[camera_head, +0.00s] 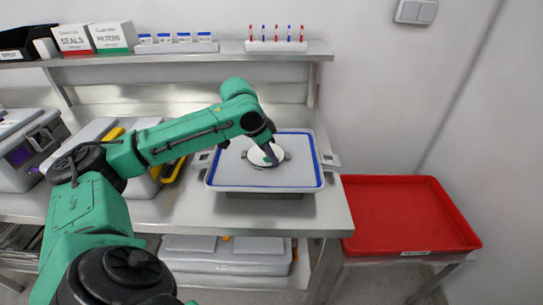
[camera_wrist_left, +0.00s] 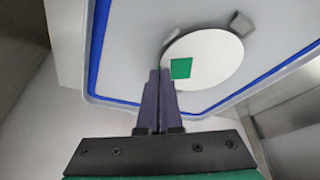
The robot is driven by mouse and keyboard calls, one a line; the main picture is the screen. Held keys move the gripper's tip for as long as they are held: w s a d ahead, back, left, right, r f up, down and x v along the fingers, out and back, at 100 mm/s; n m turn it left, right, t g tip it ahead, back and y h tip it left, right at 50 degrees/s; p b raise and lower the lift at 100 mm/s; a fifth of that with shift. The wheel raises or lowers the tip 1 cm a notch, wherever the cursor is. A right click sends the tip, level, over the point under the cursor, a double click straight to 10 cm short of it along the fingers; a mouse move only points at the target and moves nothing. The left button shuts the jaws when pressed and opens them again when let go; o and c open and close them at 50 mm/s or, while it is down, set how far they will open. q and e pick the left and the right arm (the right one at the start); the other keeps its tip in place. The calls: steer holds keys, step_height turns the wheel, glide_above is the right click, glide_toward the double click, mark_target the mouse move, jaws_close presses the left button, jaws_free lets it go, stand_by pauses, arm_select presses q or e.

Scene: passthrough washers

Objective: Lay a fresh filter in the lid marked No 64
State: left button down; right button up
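The lid (camera_head: 222,181) is a light grey tray-like panel with a blue seal around its edge, lying inside up on the steel bench; it also shows in the wrist view (camera_wrist_left: 130,60). No number is legible on it. A round white filter (camera_head: 257,158) lies over the middle of the lid. My left gripper (camera_head: 270,160) is over the filter. My right gripper is out of view.
A red tray (camera_head: 400,215) stands at the right. Grey cases (camera_head: 25,140) stand at the left of the bench. The shelf holds a seals box (camera_head: 73,38), a filters box (camera_head: 113,37) and a rack of coloured pens (camera_head: 276,46). A grey clip (camera_wrist_left: 241,23) stands beside the filter.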

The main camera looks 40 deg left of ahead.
arm_select(q)
steer(key=shift+f, duration=0.35)
stand_by(0.4)
steer(key=c, duration=1)
jaws_free()
steer(key=shift+o, duration=0.2)
steer(key=o, duration=0.4)
steer(key=shift+r, duration=0.15)
step_height(320, 180, up, 7)
steer(key=p, duration=0.8)
steer(key=shift+p, duration=0.3)
